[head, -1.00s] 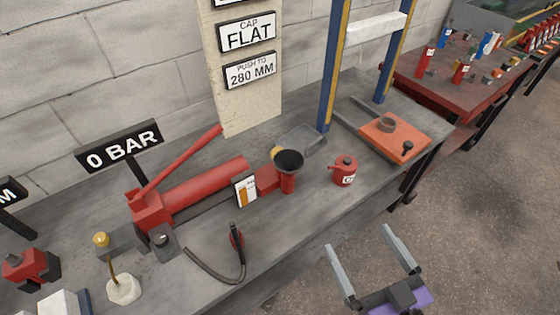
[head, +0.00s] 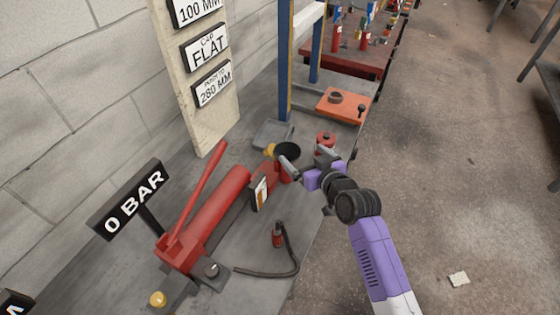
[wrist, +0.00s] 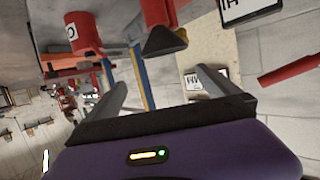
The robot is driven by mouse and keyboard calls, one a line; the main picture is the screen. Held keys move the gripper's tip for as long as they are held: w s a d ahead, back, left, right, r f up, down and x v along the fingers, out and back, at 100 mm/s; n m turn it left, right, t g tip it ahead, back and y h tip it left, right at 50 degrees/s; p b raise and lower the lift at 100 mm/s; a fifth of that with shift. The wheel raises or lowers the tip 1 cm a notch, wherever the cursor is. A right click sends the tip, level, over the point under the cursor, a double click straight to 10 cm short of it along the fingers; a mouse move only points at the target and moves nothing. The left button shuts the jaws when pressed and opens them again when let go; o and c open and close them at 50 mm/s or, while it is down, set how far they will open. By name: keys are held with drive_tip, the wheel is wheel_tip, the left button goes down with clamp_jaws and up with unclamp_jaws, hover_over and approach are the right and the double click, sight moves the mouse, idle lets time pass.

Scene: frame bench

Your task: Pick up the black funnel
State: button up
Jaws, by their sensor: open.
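The black funnel (head: 287,149) stands mouth up in the red upright neck at the end of the red hand pump (head: 215,212). In the wrist view the funnel (wrist: 163,42) shows as a dark cone near the top, beyond my fingertips. My gripper (head: 305,156) is open at the bench's front side, close to the funnel's right, with one finger overlapping the red neck in the picture. In the wrist view my gripper (wrist: 157,78) has nothing between its fingers. I cannot tell whether a finger touches the neck.
A red can (head: 325,138) stands just behind my gripper; it also shows in the wrist view (wrist: 82,32). A brass-coloured cap (head: 269,150) is left of the funnel. A blue press post (head: 285,60) and orange block (head: 343,103) are behind.

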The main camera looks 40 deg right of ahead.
sight(283, 148)
drive_tip(key=shift+n+g, duration=0.3)
drive_tip(key=shift+w+d+f+p, duration=0.15)
drive_tip(key=shift+w+f+p, duration=0.1)
drive_tip(key=shift+w+f, duration=0.7)
drive_tip(key=shift+w+d+f+p, duration=0.1)
drive_tip(key=shift+w+f+p, duration=0.15)
drive_tip(key=shift+w+f, duration=0.7)
drive_tip(key=shift+w+d+f+p, duration=0.2)
drive_tip(key=shift+w+f, duration=0.25)
drive_tip(key=shift+w, duration=0.95)
drive_tip(key=shift+c, duration=0.4)
drive_tip(key=c, duration=1.3)
drive_tip(key=shift+r, duration=0.1)
